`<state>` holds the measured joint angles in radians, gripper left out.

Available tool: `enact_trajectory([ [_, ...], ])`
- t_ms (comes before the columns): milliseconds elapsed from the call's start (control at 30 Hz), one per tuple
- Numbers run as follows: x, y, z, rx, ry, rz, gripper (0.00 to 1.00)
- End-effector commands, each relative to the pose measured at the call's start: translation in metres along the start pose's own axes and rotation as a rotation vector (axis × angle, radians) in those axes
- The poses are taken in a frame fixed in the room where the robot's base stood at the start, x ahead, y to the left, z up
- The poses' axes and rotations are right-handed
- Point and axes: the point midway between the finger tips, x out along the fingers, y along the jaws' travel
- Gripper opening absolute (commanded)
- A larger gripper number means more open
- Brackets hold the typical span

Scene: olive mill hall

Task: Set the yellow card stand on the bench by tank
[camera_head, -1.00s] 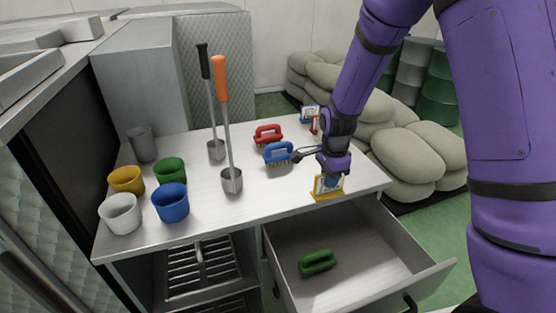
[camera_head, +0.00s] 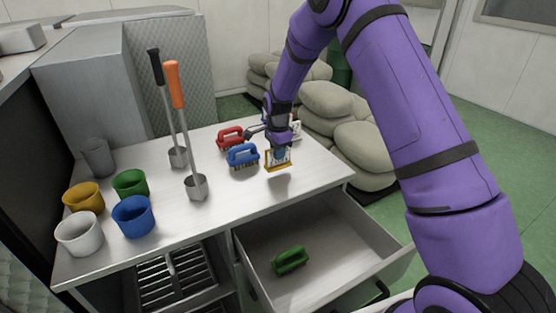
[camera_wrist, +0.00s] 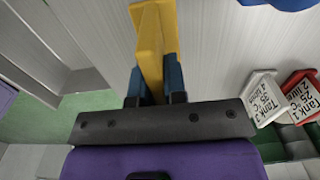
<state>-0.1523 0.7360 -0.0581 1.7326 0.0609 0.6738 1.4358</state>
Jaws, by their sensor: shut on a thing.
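The yellow card stand (camera_head: 278,164) is upright, or nearly so, over the right part of the steel bench (camera_head: 228,212). I cannot tell whether its base touches the bench top. My gripper (camera_head: 281,150) is shut on it from above. In the wrist view the yellow stand (camera_wrist: 152,35) shows edge-on between the blue fingertips of my gripper (camera_wrist: 156,84), so its card face is hidden there.
A blue brush (camera_head: 243,155) lies close left of the yellow stand, with a red brush (camera_head: 231,138) behind. Two long-handled scoops and several cups occupy the left. An open drawer (camera_head: 375,235) holding a green brush (camera_head: 290,260) juts out below. Sacks (camera_head: 365,150) lie beyond the bench.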

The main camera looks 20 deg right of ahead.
Motion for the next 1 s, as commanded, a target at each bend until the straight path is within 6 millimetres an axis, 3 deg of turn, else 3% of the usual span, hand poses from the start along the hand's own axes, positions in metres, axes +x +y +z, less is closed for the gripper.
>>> enact_trajectory([
  [200, 0.028, 0.001, 0.001, 0.001, -0.001, 0.002, 0.0],
  [600, 0.033, 0.001, 0.001, 0.0, -0.001, 0.001, 0.0],
  [633, 0.032, 0.001, 0.001, 0.0, -0.001, 0.001, 0.19],
  [700, 0.032, 0.001, 0.001, 0.0, -0.001, 0.001, 0.35],
  [1000, 0.031, 0.001, 0.0, 0.0, -0.001, 0.001, 0.38],
])
